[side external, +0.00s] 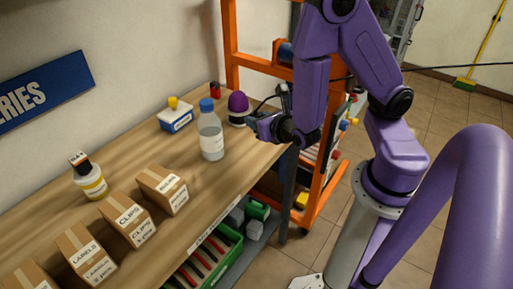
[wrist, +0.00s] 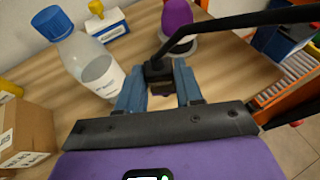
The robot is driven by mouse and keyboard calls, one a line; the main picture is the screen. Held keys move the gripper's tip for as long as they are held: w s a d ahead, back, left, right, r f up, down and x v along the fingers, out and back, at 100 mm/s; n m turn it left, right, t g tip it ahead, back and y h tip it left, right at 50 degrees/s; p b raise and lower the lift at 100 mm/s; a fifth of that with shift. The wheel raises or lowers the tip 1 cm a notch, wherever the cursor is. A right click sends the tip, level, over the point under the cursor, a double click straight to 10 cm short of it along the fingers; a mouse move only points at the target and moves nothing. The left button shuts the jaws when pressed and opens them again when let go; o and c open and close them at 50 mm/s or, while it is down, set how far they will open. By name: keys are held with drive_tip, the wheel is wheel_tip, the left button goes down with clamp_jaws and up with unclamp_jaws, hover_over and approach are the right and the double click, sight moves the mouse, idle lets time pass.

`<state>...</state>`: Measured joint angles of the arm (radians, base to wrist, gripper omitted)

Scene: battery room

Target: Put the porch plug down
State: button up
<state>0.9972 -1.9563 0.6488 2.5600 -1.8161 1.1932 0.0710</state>
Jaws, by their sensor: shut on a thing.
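The porch plug (wrist: 158,70) is a small dark block with a thick black cable rising from it to the upper right of the wrist view. My gripper (wrist: 160,87) has its two blue-grey fingers on either side of the plug and is shut on it. In the side view my gripper (side external: 254,124) is at the bench's right end, close to the purple-topped device and right of the bottle. The plug is mostly hidden there by the fingers. I cannot tell whether the plug touches the bench.
A blue-capped bottle (side external: 210,136) stands left of my gripper. A purple-domed device (side external: 238,106) stands just behind it. Several cardboard boxes (side external: 128,218) line the front of the wooden bench (side external: 120,180). An orange rack (side external: 233,45) stands behind. Bare bench lies between bottle and boxes.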

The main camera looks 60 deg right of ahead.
drive_tip(key=shift+f, duration=3.7)
drive_tip(key=shift+f, duration=0.15)
drive_tip(key=o, duration=1)
